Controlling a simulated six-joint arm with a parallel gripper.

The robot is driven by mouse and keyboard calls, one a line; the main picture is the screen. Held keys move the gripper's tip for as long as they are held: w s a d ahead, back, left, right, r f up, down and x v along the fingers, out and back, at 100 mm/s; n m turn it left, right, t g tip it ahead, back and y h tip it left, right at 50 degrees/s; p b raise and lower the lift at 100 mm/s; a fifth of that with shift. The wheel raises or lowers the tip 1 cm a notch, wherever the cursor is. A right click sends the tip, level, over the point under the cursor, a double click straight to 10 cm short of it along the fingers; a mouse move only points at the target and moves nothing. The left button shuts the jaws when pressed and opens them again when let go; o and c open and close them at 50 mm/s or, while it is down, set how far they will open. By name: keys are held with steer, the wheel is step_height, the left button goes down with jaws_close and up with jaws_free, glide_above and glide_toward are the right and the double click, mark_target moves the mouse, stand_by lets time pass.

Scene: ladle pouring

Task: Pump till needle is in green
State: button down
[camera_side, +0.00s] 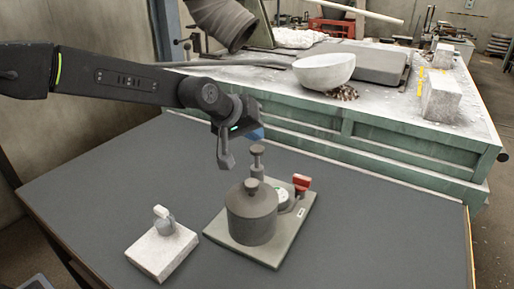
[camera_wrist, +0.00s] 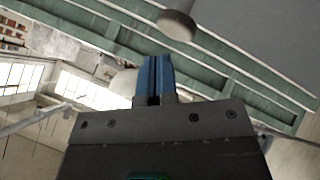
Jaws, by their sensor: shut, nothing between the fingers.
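A grey cylindrical vessel (camera_side: 251,218) stands on a grey-green base plate (camera_side: 272,250) on the dark table. Behind it a pump post with a round dark knob (camera_side: 257,150) stands upright. A small gauge (camera_side: 283,196) with a pale face is partly hidden behind the vessel; its needle is too small to read. My gripper (camera_side: 259,134) is shut and empty, its blue tips close above the pump knob in the side view; I cannot tell if they touch. In the wrist view the blue fingers (camera_wrist: 154,75) are together, and a round grey disc, likely the knob (camera_wrist: 177,25), shows beyond them.
A red part (camera_side: 301,182) stands beside the gauge. A pale block (camera_side: 161,253) with a small levered fitting sits at the front left. A green bench (camera_side: 400,150) with a white bowl (camera_side: 324,72) stands behind. The table's right side is clear.

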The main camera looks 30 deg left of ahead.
steer(key=shift+r, duration=2.5)
steer(key=shift+s+a+r, duration=0.1)
steer(key=shift+s+a, duration=0.05)
steer(key=shift+s, duration=0.15)
steer(key=m, duration=0.2)
glide_toward(252, 148)
step_height(252, 148, up, 5)
steer(key=s+a, duration=0.2)
steer(key=s+a+f+g+y, duration=0.15)
steer(key=s+a, duration=0.25)
steer(key=s, duration=0.4)
steer(key=s+a+f+m+g, duration=0.1)
steer(key=s+a+f, duration=0.1)
steer(key=s, duration=0.5)
steer(key=s+a+f+m+y, duration=0.1)
steer(key=s+f, duration=0.3)
steer(key=s, duration=0.4)
steer(key=shift+s+a+m+g, duration=0.35)
steer(key=shift+a+m, duration=0.35)
steer(key=shift+a, duration=0.15)
steer(key=shift+w, duration=0.15)
